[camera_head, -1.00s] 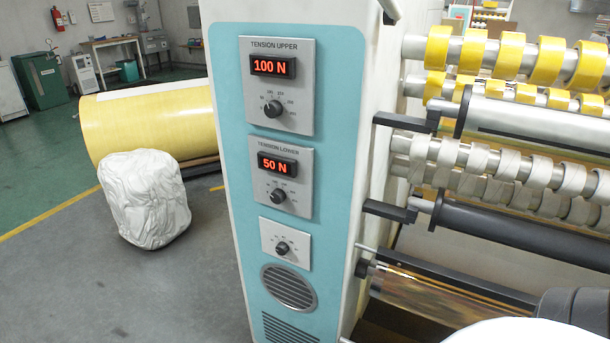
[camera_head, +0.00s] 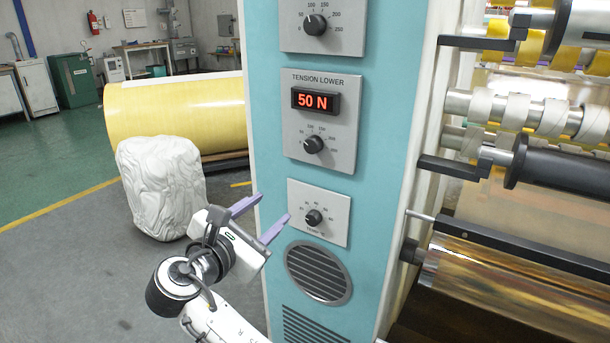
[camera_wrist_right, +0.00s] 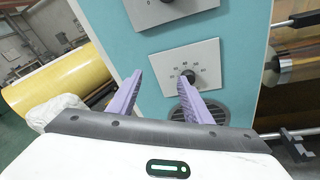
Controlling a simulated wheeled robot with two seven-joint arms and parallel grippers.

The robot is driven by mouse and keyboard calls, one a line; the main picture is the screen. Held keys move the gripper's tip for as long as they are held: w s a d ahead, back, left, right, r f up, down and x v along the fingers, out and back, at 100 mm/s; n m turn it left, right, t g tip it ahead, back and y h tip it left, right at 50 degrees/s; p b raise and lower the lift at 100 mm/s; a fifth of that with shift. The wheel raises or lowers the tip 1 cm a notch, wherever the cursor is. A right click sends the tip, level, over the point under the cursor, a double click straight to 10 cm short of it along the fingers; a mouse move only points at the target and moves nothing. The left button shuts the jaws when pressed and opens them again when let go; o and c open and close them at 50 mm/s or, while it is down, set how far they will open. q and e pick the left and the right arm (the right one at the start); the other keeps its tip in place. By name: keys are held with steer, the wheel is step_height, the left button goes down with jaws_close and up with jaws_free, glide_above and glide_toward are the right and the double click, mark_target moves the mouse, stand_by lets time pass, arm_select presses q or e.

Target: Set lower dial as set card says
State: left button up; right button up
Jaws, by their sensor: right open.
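The lower tension panel (camera_head: 300,140) is labelled TENSION LOWER, and its red display (camera_head: 315,101) reads 50 N. Its black lower dial (camera_head: 313,145) sits under the display with a number scale around it. My right gripper (camera_head: 272,218) is open and empty, with lilac fingers, in front of the column at the height of the small unlit panel below. In the right wrist view its fingers (camera_wrist_right: 160,88) stand apart, with the small panel's knob (camera_wrist_right: 187,77) seen beyond and near the right fingertip. The set card is not in view. My left gripper is not in view.
The upper panel's knob (camera_head: 315,25) is above. The small panel's knob (camera_head: 314,217) and a round vent (camera_head: 319,272) are below. Rollers with tape rolls (camera_head: 515,110) stick out at right.

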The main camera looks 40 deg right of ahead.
mark_target(310, 147)
step_height(310, 147, up, 11)
steer(key=s+g+h, duration=0.3)
steer(key=b+x, duration=0.1)
steer(key=x, duration=0.7)
steer(key=shift+w+d+f, duration=0.1)
steer(key=shift+w+d, duration=0.05)
steer(key=shift+w, duration=0.05)
steer(key=shift+x, duration=0.75)
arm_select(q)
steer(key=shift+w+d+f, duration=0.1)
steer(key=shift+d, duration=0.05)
arm_select(e)
steer(key=shift+c, duration=0.7)
steer(key=c, duration=0.9)
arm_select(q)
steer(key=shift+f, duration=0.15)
